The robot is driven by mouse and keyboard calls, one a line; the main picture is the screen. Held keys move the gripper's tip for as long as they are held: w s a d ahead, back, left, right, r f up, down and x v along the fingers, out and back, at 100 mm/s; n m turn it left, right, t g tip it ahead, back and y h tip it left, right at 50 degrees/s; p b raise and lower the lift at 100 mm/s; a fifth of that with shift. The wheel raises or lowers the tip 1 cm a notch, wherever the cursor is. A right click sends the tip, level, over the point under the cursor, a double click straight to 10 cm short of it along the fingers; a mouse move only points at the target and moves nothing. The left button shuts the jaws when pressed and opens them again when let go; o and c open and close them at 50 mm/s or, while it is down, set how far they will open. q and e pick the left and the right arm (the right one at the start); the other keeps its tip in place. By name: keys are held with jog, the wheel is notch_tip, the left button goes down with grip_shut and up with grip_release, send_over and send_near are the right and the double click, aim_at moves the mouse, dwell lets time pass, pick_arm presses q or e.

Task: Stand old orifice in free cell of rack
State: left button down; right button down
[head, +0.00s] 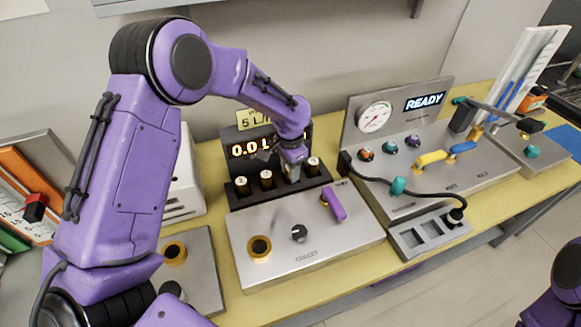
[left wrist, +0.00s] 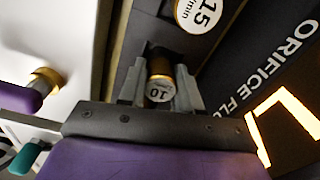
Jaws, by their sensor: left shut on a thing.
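My left gripper (head: 291,163) is over the dark rack (head: 262,199) in the head view and also shows in the left wrist view (left wrist: 160,92). It is shut on a gold and black orifice (left wrist: 161,86) whose white end is marked 10. The held orifice is upright at the rack, in the gap between the standing orifices; I cannot tell whether it is fully seated. Standing orifices are to its left (head: 266,180) and to its right (head: 313,165). The one marked 15 (left wrist: 198,12) also shows in the left wrist view. My right gripper is out of view.
A lit flow display (head: 250,148) stands right behind the rack. In front is a steel panel (head: 275,260) with a gold-ringed port (head: 259,248), a black knob (head: 299,233) and a purple lever (head: 334,205). To the right, a gauge console reads READY (head: 424,101).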

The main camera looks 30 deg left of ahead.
pick_arm(q)
jog(key=c, duration=0.8)
grip_release()
jog(key=shift+f, duration=0.1)
notch_tip(320, 180, up, 12)
jog(key=shift+r+b, duration=0.2)
jog(key=shift+b, duration=0.25)
